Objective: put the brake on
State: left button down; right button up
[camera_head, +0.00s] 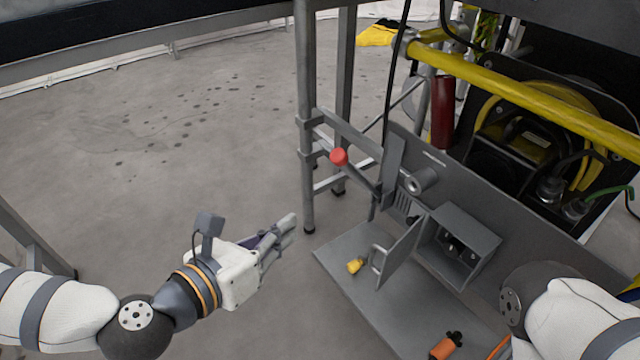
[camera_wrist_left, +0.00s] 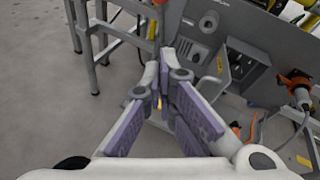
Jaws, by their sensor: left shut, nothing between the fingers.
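A lever with a round red knob (camera_head: 339,156) sticks out from the grey panel (camera_head: 470,200), its dark bar slanting down right to the panel. I take it to be the brake lever. The knob shows only in part at the top edge of the left wrist view (camera_wrist_left: 160,2). My left gripper (camera_head: 290,225) is shut and empty, below and left of the knob and apart from it. In the left wrist view its fingers (camera_wrist_left: 168,62) come together, pointing toward the panel. My right arm enters at lower right, its gripper out of view.
A grey open box (camera_head: 460,245) with its door swung out is on the panel. A yellow piece (camera_head: 355,266) is beside the door, and an orange-black connector (camera_head: 445,346) lies nearer. Metal posts (camera_head: 307,120) stand left of the lever. The floor at left is clear.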

pick_arm(q)
jog(key=shift+w+a+r, duration=0.15)
jog(key=shift+w+r, duration=0.05)
jog(key=shift+r, duration=0.1)
jog(key=w+r+b+x, duration=0.1)
jog(key=r+x, duration=0.1)
jog(key=x, duration=1.1)
jog(key=shift+r, duration=0.3)
